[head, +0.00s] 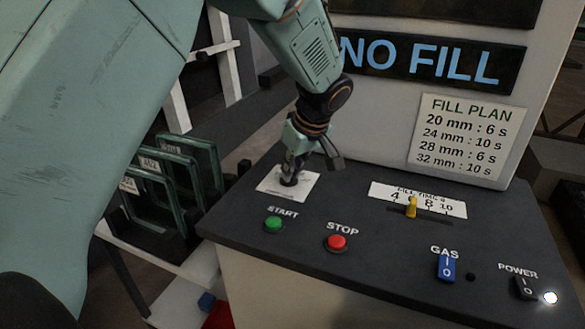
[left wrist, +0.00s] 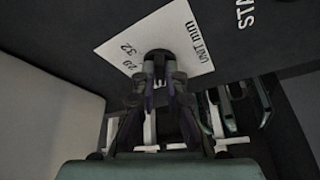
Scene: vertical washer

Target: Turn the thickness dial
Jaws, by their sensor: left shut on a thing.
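The thickness dial is a small dark knob (left wrist: 158,56) on a white plate (head: 302,190) at the back left of the black control panel. In the left wrist view the plate (left wrist: 120,45) reads "UNIT mm", with "32" and another number partly visible. My left gripper (head: 289,176) points down at the plate, its fingers closed around the knob. In the left wrist view the left gripper (left wrist: 160,88) covers part of the knob, so its pointer setting is hidden. My right gripper is not in view.
The panel (head: 385,265) also carries a green START button (head: 274,224), a red STOP button (head: 337,242), a yellow fill-time slider (head: 411,207), a blue GAS switch (head: 446,267) and a POWER switch (head: 524,287). Several glass units (head: 190,165) stand in a rack at left.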

